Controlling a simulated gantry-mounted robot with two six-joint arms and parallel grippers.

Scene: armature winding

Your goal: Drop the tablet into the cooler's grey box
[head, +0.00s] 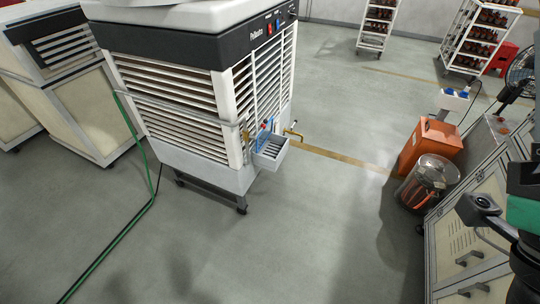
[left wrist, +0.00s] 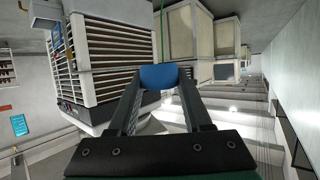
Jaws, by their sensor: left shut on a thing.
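The air cooler (head: 180,85) stands left of centre in the head view, white with slatted sides and a dark top band. Its small open grey box (head: 271,152) sticks out low on the near right corner, by a blue fitting and a brass tap. The box's inside looks empty apart from ridges on its floor. In the left wrist view my left gripper (left wrist: 158,78) is shut on a rounded blue tablet (left wrist: 158,76), with the cooler (left wrist: 95,60) behind it to the left. My left gripper is outside the head view.
An orange box (head: 430,145) and a clear drum (head: 428,183) stand on the floor at right, beside a grey cabinet (head: 470,235). A green hose (head: 140,160) runs along the floor at left. Racks (head: 377,25) stand at the back. The middle floor is clear.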

